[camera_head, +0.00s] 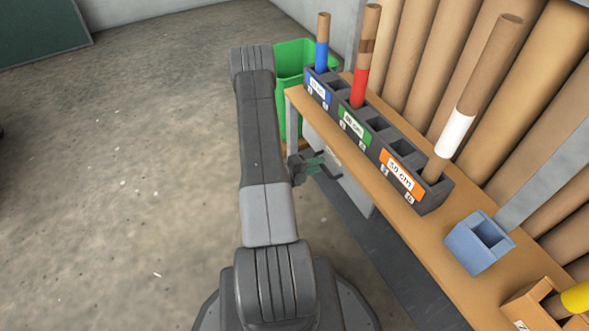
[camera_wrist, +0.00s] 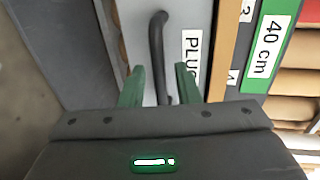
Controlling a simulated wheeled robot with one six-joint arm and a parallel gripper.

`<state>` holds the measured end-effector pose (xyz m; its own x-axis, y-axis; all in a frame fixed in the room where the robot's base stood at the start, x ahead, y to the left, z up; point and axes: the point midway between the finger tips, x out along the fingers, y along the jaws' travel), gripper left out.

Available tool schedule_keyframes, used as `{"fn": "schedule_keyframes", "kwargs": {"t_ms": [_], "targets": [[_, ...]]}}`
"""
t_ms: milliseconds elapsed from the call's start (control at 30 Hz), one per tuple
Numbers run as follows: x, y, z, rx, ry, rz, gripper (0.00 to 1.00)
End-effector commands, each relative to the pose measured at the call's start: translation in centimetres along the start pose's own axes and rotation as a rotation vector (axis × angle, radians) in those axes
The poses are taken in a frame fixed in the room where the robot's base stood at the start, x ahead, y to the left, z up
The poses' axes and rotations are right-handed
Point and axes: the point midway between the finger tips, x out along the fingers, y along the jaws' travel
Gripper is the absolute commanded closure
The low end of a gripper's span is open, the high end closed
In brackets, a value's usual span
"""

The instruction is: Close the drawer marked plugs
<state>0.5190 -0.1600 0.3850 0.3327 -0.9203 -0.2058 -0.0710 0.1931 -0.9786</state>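The drawer front marked PLUGS (camera_wrist: 190,20) is a light grey panel in the wrist view; the end of its label is hidden by my gripper. A dark bar handle (camera_wrist: 157,50) stands out from it. My gripper (camera_wrist: 160,85) is open, with one green finger on each side of the handle's lower part in the picture. I cannot tell whether a finger touches it. In the head view my gripper (camera_head: 318,166) is beside the bench front, below the top. How far the drawer stands out is hard to tell there.
The wooden bench top (camera_head: 395,215) carries a dark rack (camera_head: 430,198) with upright tubes and a blue holder (camera_head: 471,262). A green bin (camera_head: 289,62) stands beyond the bench. Large brown rolls line the right. The concrete floor (camera_head: 130,180) at left is clear.

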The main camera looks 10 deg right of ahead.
Motion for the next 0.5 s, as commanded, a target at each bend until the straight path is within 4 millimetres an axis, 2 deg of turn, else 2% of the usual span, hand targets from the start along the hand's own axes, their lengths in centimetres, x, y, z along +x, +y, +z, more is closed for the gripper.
{"fn": "schedule_keyframes", "kwargs": {"t_ms": [100,500], "targets": [[-2.4,-0.2,0.1,-0.004,-0.006,0.001,0.71],[-8.8,-0.1,0.1,-0.002,-0.005,0.000,0.71]]}}
